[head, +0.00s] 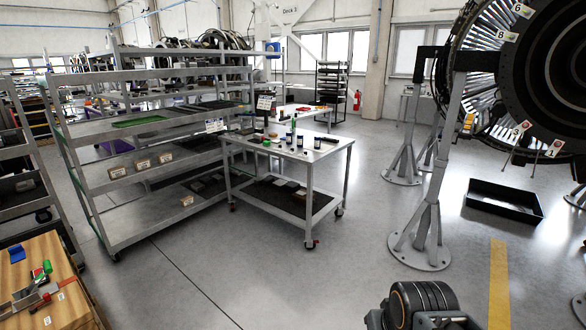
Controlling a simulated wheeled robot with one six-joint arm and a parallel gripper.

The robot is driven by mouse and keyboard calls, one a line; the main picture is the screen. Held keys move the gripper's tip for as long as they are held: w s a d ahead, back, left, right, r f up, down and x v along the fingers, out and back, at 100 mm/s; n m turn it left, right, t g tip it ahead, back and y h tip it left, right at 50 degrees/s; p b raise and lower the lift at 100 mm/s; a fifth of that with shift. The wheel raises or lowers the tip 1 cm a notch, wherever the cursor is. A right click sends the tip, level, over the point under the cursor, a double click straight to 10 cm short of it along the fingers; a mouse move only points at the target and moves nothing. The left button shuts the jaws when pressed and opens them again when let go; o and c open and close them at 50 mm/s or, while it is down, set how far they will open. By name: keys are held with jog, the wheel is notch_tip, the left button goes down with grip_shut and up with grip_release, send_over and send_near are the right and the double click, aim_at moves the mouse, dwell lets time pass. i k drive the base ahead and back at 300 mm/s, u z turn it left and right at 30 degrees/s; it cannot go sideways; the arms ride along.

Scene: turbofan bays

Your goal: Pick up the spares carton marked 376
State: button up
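Several small tan cartons with pale labels sit on the grey shelf rack at left. Three stand in a row on a middle shelf: a left carton (118,172), a middle carton (142,164) and a right carton (166,158). Another carton (187,200) sits on the shelf below. The labels are too small to read, so I cannot tell which is marked 376. My gripper does not show. A dark rounded part at the bottom right seems to be part of my arm.
A grey wheeled cart (333,150) with small bottles stands right of the rack (140,220). A wooden bench (40,275) is at lower left. A grey engine stand (425,215) and black tray (503,201) are at right. The floor between cart and stand is clear.

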aim_at(166, 157)
jog(key=z, duration=0.1)
jog(key=i, duration=2.75)
jog(key=u, duration=0.85)
jog(key=i, duration=1.8)
jog(key=u, duration=0.55)
